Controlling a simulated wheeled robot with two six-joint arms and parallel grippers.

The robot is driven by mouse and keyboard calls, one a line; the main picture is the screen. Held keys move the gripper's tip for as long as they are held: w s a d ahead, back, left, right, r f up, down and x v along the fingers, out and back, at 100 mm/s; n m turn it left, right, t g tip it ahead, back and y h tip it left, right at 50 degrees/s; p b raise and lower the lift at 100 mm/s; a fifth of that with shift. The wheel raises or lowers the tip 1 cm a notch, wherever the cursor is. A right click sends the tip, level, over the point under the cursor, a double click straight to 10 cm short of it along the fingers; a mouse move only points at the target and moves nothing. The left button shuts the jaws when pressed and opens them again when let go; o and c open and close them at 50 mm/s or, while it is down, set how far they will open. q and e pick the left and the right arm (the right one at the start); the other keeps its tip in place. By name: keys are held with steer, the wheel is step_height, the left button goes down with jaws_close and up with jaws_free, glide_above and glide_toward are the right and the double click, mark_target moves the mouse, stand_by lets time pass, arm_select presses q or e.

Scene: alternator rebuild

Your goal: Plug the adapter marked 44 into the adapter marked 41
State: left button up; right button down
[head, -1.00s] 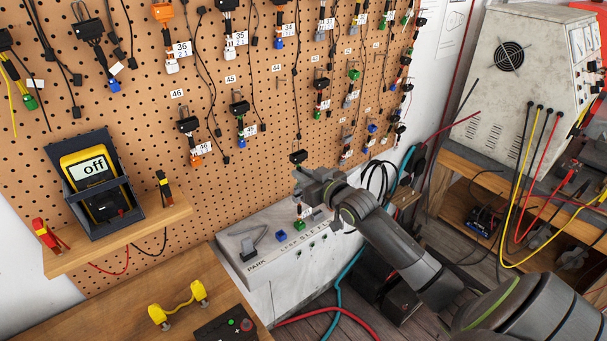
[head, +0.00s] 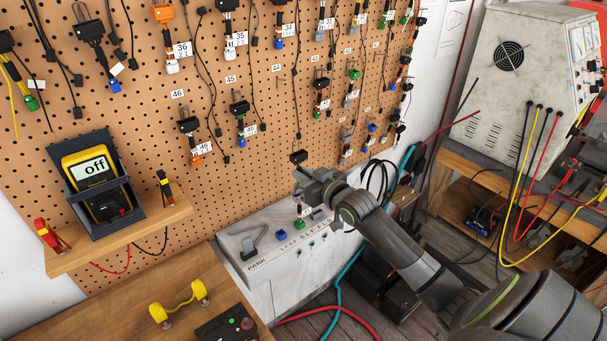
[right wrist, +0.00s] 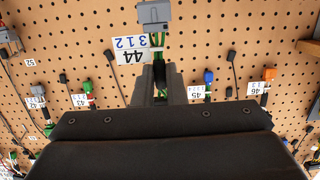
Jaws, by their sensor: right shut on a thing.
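My right gripper (head: 300,185) is in front of the lower pegboard, above the grey-white box. In the right wrist view its fingers (right wrist: 158,84) are shut on the adapter marked 44. That adapter shows a grey connector (right wrist: 154,12), green wires and a white tag (right wrist: 131,52) reading 44, upside down in this view. The part between the fingers is mostly hidden. In the head view a black connector (head: 298,157) shows just above the gripper; I cannot tell if it belongs to the held adapter. I cannot pick out the adapter marked 41 among the small tags. My left gripper is not in view.
The pegboard (head: 262,128) carries many hanging adapters and cables. A shelf with a multimeter (head: 92,175) is at left. A large grey machine (head: 510,100) with cables stands at right.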

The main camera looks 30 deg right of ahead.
steer(key=shift+f+b, duration=0.4)
steer(key=shift+f, duration=0.3)
stand_by(1.2)
steer(key=c, duration=1.4)
jaws_free()
steer(key=shift+s+d+r+p, duration=0.25)
steer(key=shift+s+r, duration=0.15)
steer(key=shift+s, duration=2.45)
steer(key=shift+s+d+r+p, duration=0.25)
steer(key=shift+s+r, duration=0.2)
steer(key=shift+s, duration=2.45)
steer(key=shift+s+d+r+p, duration=0.15)
steer(key=shift+s+r+p, duration=0.2)
steer(key=shift+s, duration=2.5)
